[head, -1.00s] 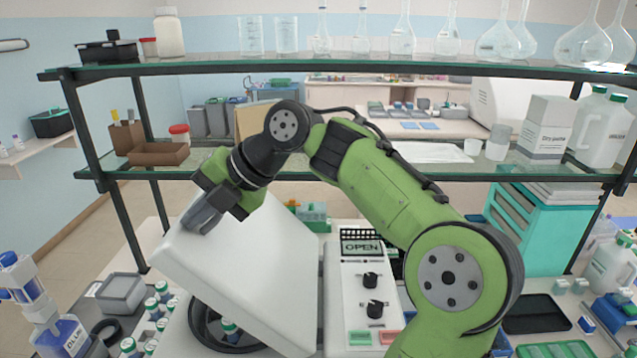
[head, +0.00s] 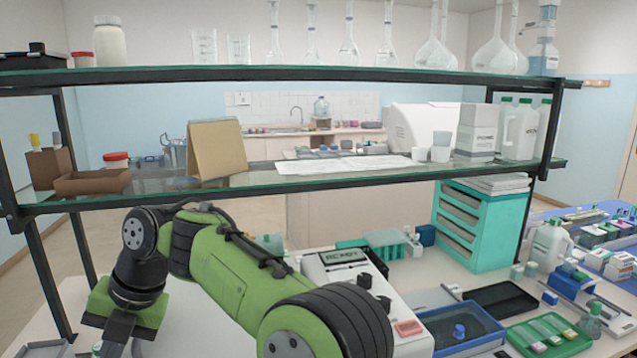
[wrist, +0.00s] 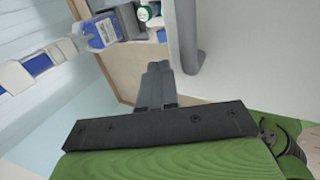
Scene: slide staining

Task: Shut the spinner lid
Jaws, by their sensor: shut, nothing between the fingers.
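The spinner's white lid (head: 205,325) shows at the bottom of the head view and lies low and about flat, partly hidden by my arm and cut off by the frame edge. Its control panel (head: 343,275) stands to the right, and its display seems to read READY. In the wrist view the white lid surface (wrist: 235,60) fills the right side, with a grey handle-like bar (wrist: 187,40) on it. My gripper (wrist: 157,68) is shut and empty just left of that bar; I cannot tell whether they touch. In the head view my gripper (head: 115,345) is at the lower left.
A glass shelf (head: 300,180) spans above the bench, close over my arm. A blue tray (head: 460,330) and a green tray (head: 545,335) lie to the right. A blue-labelled bottle (wrist: 100,32) and vials show at upper left in the wrist view.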

